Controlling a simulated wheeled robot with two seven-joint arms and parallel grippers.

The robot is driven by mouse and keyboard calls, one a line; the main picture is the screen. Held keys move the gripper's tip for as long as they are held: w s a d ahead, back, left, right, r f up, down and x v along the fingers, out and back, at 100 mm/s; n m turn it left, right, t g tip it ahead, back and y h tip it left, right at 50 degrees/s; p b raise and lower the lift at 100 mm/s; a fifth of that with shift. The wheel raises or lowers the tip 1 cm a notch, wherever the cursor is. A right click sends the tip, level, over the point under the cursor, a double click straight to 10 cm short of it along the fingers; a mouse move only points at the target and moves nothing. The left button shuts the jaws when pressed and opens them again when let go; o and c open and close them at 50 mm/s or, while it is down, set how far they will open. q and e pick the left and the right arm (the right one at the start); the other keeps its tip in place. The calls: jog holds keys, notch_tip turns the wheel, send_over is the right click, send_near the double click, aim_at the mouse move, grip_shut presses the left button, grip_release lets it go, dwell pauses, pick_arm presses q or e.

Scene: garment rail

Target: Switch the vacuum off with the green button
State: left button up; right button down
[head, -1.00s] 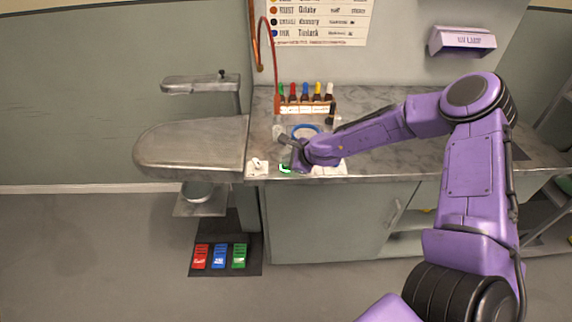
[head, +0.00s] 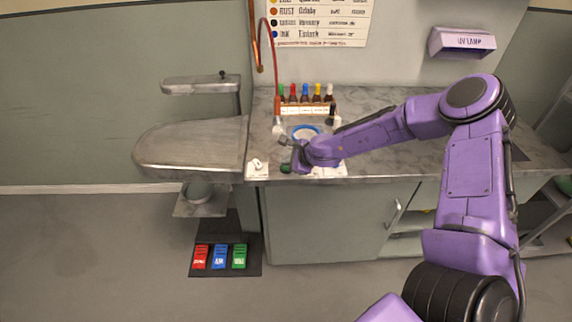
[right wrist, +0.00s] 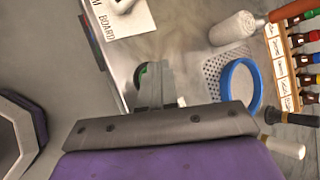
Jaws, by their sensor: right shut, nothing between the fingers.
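The green button (head: 286,168) sits at the front edge of the marble counter and looks dark green, with no glow. In the right wrist view the button (right wrist: 143,72) shows only in part, behind my fingers. My right gripper (head: 285,143) is shut and empty, just above and behind the button in the head view. In the right wrist view its fingers (right wrist: 153,85) are together, close to the button. I cannot tell whether they touch it. A perforated grille (right wrist: 212,76) lies beside a blue ring (right wrist: 250,65). My left gripper is not in view.
A rack of bottles (head: 307,108) stands behind, near a red hose (head: 276,60). Red, blue and green pedals (head: 239,257) lie on the floor. The counter's left lobe (head: 190,145) is clear.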

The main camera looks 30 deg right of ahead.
notch_tip(320, 180, up, 6)
jog(key=p, duration=0.5)
jog(key=shift+r, duration=0.1)
jog(key=shift+f, duration=0.2)
jog(key=shift+d, duration=0.4)
jog(key=s+a+f+n+g+h+b, duration=0.1)
jog(key=s+a+f+n+g+b, duration=0.1)
jog(key=s+f+n, duration=0.4)
jog(key=s+a+f+n+g+h+b, duration=0.1)
jog(key=s+f+n, duration=0.5)
jog(key=s+f, duration=0.6)
jog(key=s+a+f+n+g+h+b, duration=0.2)
jog(key=s+f+n+b, duration=0.4)
jog(key=s, duration=1.2)
notch_tip(320, 180, down, 3)
jog(key=shift+s+a+f+g+h+b, duration=0.15)
jog(key=shift+s+a+g+h+b, duration=0.3)
jog(key=shift+a, duration=0.8)
